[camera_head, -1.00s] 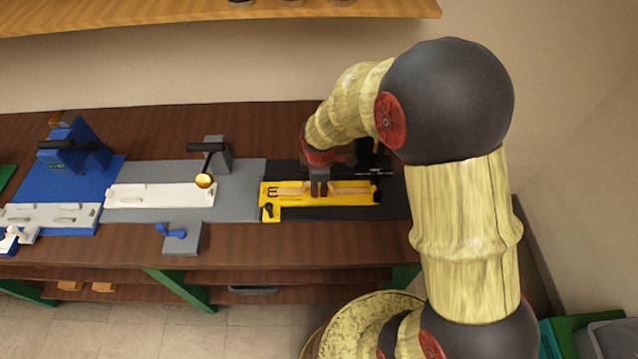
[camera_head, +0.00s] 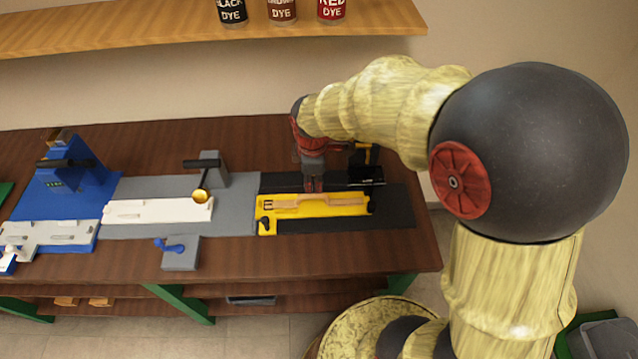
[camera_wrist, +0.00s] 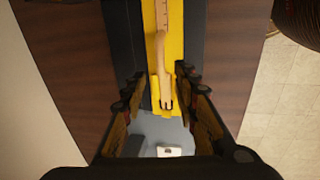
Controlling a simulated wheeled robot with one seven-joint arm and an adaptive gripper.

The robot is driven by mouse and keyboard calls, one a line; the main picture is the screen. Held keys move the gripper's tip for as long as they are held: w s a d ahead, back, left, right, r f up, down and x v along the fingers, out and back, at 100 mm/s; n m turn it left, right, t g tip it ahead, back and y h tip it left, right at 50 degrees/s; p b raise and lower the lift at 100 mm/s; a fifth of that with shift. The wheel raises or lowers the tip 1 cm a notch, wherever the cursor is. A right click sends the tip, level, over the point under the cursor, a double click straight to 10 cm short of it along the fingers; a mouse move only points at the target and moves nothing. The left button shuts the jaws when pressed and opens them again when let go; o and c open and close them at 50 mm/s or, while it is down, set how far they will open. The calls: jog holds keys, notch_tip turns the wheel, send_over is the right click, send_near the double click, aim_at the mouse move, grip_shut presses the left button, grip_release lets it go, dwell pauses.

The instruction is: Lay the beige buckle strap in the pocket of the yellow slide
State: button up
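The yellow slide (camera_head: 266,228) lies lengthwise on the black fixture at the right end of the bench. The beige buckle strap (camera_head: 325,203) lies along the slide's top. In the wrist view the strap (camera_wrist: 166,72) runs along the yellow slide (camera_wrist: 178,40), with its forked end toward the camera and a slight kink in its line. I cannot tell whether it is fully down in the pocket. My gripper (camera_head: 314,187) is above the slide's far side. The wrist view shows my gripper (camera_wrist: 165,84) with fingers wide apart on either side of the strap, empty.
A black toggle clamp (camera_head: 366,172) stands behind the slide's right end. A grey fixture (camera_head: 236,218) with a white slide (camera_head: 150,211) and a brass-tipped clamp (camera_head: 201,195) is to the left. A blue fixture (camera_head: 50,195) is farther left. The bench front is mostly clear.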

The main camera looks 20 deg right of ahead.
jog(key=s+r+m+t, duration=0.3)
jog(key=s+r+m, duration=1.1)
jog(key=s+r, duration=0.3)
jog(key=s, duration=0.2)
jog(key=shift+s+d+r+t+y, duration=0.3)
jog(key=shift+s+d+r, duration=0.05)
jog(key=shift+s, duration=0.05)
jog(key=shift+f+b, duration=0.7)
jog(key=shift+b, duration=0.05)
